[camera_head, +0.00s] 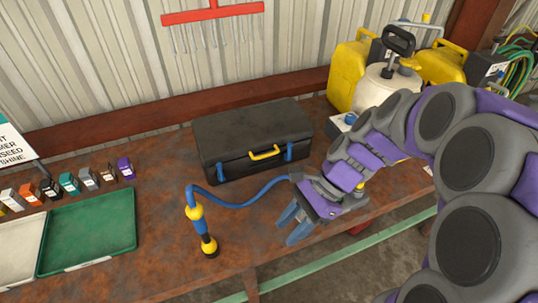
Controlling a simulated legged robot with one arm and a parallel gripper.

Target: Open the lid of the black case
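The black case (245,130) sits on the rusty brown bench with its lid closed. A yellow handle (265,153) is on its front face, with a blue latch on each side, the left latch (219,171) and the right latch (289,152). My gripper (291,227) hangs in front of the case, to the right and nearer the bench's front edge, apart from the case. Its two blue-grey fingers point down and left, with a gap between them. Nothing shows between the fingers.
A blue-and-yellow tool (204,231) with a curving blue hose stands left of my gripper. A green tray (90,235) and small boxes (88,179) are at the left. A white sprayer (385,85) and yellow cans (347,77) stand right of the case. The corrugated wall is behind.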

